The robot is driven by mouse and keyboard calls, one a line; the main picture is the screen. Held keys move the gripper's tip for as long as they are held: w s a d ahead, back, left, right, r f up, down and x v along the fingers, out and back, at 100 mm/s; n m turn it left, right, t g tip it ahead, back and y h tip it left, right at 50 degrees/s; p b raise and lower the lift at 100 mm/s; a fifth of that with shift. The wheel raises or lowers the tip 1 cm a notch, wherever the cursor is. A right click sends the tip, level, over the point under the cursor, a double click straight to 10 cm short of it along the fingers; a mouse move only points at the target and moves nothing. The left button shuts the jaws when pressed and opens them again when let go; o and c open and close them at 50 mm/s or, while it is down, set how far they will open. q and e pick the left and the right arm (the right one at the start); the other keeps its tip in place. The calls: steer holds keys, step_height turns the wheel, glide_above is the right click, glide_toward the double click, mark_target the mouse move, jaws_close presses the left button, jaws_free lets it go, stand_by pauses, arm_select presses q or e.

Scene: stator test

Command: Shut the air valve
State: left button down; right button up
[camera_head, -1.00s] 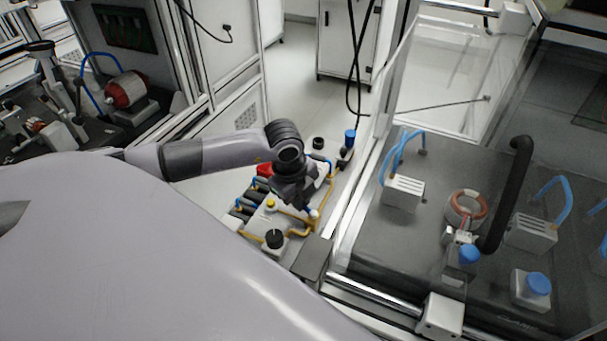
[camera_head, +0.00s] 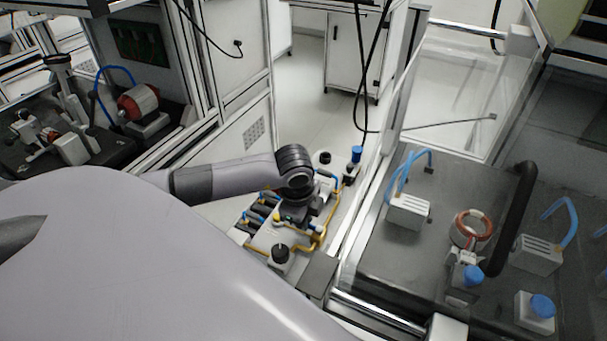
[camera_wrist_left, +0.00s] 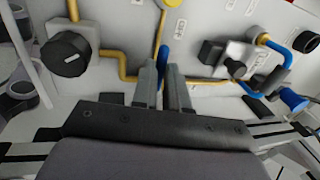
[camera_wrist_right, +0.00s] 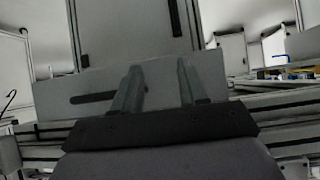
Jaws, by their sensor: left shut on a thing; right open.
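The air valve appears to be the small blue lever (camera_wrist_left: 163,53) on a yellow pipe in the left wrist view. My left gripper (camera_wrist_left: 163,72) has its two fingers close together on either side of this lever, shut on it. The lever looks roughly in line with the pipe above it; its base is hidden by the fingers. In the head view my left wrist is over the pneumatic panel (camera_head: 262,235) and hides the lever and fingertips. My right gripper (camera_wrist_right: 158,85) is open and empty in front of a grey plate; it is not visible in the head view.
A black knob (camera_wrist_left: 68,53) on the panel is left of my left gripper, with yellow pipes between. A blue-capped fitting (camera_wrist_left: 292,99) is at right. A clear-walled bench (camera_head: 400,280) with blue-hosed blocks stands right of the panel in the head view.

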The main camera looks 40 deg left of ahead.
arm_select(q)
steer(key=shift+a+r, duration=0.1)
steer(key=c, duration=1.1)
jaws_free()
steer(key=shift+c, duration=0.2)
step_height(320, 180, up, 7)
steer(key=s, duration=0.1)
steer(key=shift+s+d, duration=0.15)
steer(key=shift+d, duration=0.05)
